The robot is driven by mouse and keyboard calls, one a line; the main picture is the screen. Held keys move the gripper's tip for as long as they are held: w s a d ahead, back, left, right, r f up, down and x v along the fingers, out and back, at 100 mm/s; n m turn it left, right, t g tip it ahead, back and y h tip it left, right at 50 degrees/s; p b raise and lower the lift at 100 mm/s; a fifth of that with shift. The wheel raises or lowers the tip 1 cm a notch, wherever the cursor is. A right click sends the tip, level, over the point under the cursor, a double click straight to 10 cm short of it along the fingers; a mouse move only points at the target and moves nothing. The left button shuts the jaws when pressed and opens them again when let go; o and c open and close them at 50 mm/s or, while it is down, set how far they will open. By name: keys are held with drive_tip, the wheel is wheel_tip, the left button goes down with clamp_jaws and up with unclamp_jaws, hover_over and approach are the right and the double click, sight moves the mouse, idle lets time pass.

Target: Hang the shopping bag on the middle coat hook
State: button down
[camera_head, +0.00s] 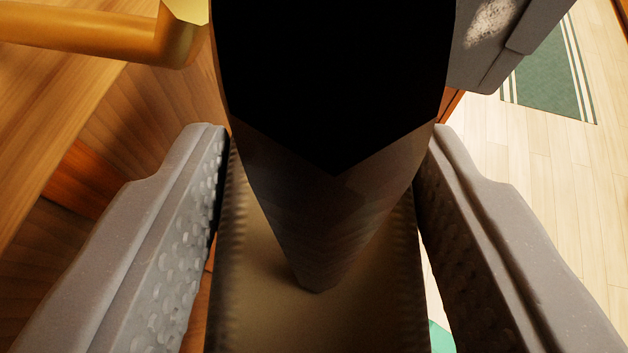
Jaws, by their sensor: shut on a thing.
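My gripper (322,160) shows as two grey ridged fingers, one on each side of the picture. Between them is a tan strap with stitched-looking edges, which I take to be the handle of the shopping bag (375,310). A large black, tapering shape covers the upper middle, in front of the strap; I cannot tell what it is. The bag's body is not clearly visible. A brass coat hook (175,38) with a faceted end shows at the top left, left of the gripper and apart from it. I cannot tell which hook it is.
Brown wood panelling (150,110) fills the left side behind the hook. A pale plank floor (545,170) with a striped-edged green carpet (550,80) lies far below at the right. A small green patch (438,338) shows at the bottom, unclear.

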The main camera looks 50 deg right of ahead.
drive_tip(key=shift+w+a+f+p, duration=0.25)
drive_tip(key=shift+w+a+f, duration=0.1)
drive_tip(key=shift+w, duration=0.35)
drive_tip(key=shift+w+a+f+p, duration=0.3)
drive_tip(key=shift+w, duration=0.4)
drive_tip(key=shift+w+a+f+p, duration=0.25)
drive_tip(key=shift+w+a+f, duration=0.1)
drive_tip(key=shift+w, duration=0.35)
drive_tip(key=c, duration=0.6)
unclamp_jaws()
drive_tip(key=shift+w+a+f, duration=0.1)
drive_tip(key=shift+w+a, duration=0.05)
drive_tip(key=shift+w, duration=0.05)
drive_tip(key=shift+c, duration=0.2)
drive_tip(key=shift+s, duration=0.1)
